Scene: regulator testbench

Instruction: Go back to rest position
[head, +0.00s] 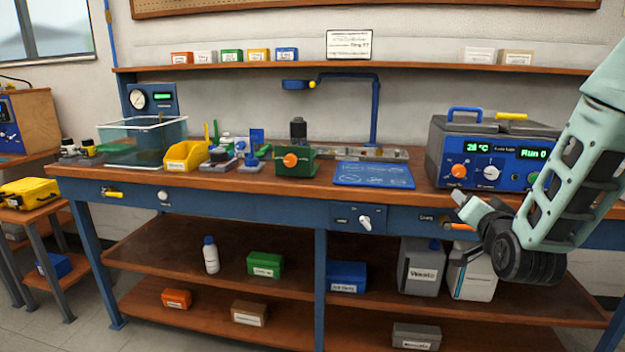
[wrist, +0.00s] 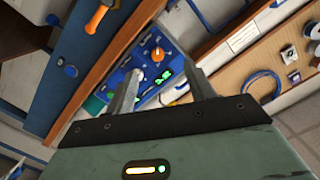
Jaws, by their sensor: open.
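My gripper (head: 461,205) is at the right side of the head view, in front of the bench's front edge and below the blue control unit. In the wrist view its two fingers (wrist: 165,100) stand apart with nothing between them. My pale green arm comes down from the upper right. The blue control unit (head: 477,172) with orange and white knobs and green displays stands on the bench top behind my gripper. It also shows beyond the fingers in the wrist view (wrist: 139,62). My arm hides part of its right side.
The wooden bench (head: 320,182) spans the view. On it are a green box with an orange knob (head: 291,161), a blue mat (head: 373,175), a yellow bin (head: 187,156) and a clear tank (head: 143,142). Boxes stand on the shelves below. The floor in front at left is clear.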

